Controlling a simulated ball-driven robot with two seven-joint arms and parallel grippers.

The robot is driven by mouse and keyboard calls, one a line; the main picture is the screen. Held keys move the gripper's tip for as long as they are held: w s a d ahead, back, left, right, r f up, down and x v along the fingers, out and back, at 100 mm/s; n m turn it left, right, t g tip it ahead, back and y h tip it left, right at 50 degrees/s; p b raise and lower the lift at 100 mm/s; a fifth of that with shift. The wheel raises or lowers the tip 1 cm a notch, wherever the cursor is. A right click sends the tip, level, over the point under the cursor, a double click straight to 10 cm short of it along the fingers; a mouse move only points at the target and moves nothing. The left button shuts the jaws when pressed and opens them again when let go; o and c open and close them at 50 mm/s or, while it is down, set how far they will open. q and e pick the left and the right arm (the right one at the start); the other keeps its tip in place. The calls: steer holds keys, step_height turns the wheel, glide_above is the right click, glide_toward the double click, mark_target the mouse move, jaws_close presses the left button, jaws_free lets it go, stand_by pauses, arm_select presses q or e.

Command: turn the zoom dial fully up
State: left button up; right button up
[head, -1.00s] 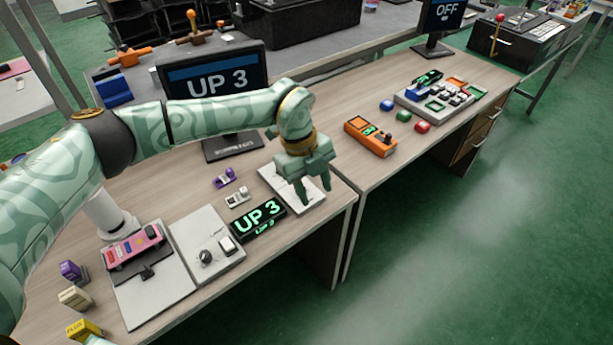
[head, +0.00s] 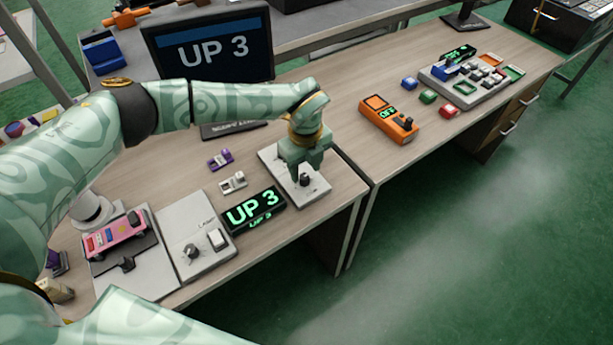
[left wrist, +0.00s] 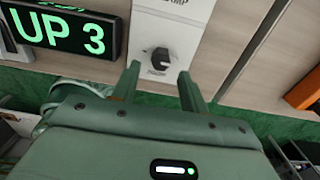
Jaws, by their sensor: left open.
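A black dial (head: 304,181) stands on a pale grey plate (head: 317,190) near the front right corner of the left desk. The plate's small lettering is not readable in the head view. My left gripper (head: 301,174) is open and points down at this dial. In the left wrist view the black dial (left wrist: 160,58) with a light pointer mark lies between and just beyond the two fingertips (left wrist: 159,70). Whether the fingers touch it I cannot tell. My right gripper is not in view.
A display (head: 254,211) reading UP 3 stands left of the plate, and a monitor (head: 210,50) behind shows the same. Another panel (head: 205,265) has a knob and switch. An orange device (head: 388,119) is on the right desk.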

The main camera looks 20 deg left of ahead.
mark_target(306, 178)
arm_select(q)
step_height(306, 178, down, 3)
steer(key=shift+r+b, duration=0.15)
steer(key=shift+b, duration=0.15)
steer(key=shift+w+f, duration=0.1)
steer(key=shift+f, duration=0.15)
jaws_close()
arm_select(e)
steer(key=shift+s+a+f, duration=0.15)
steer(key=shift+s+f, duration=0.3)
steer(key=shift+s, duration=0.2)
